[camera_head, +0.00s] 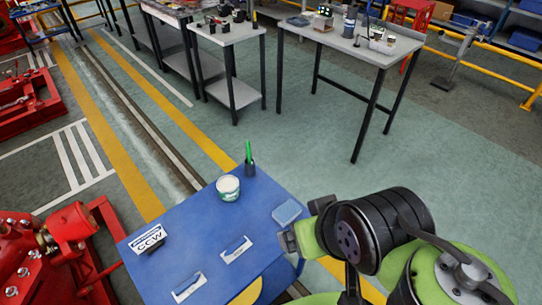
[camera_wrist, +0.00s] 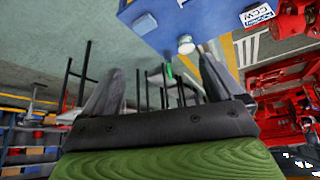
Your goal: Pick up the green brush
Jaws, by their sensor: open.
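The green brush (camera_head: 249,153) stands upright near the far corner of the blue table (camera_head: 195,233), its lower part dark. In the wrist view the brush (camera_wrist: 168,70) shows small, in the gap beyond my fingers. My gripper (camera_head: 303,223) is at the right side of the blue table in the head view, nearer to me than the brush and well apart from it. In the wrist view my gripper (camera_wrist: 160,62) is open, with nothing between its two dark fingers.
A white and green tub (camera_head: 228,188) stands just left of the brush. A light blue block (camera_head: 287,212) lies near my gripper. A CCW sign (camera_head: 148,239) and two small labelled items lie on the table. Red machinery (camera_head: 60,235) is at left; grey worktables (camera_head: 350,42) stand behind.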

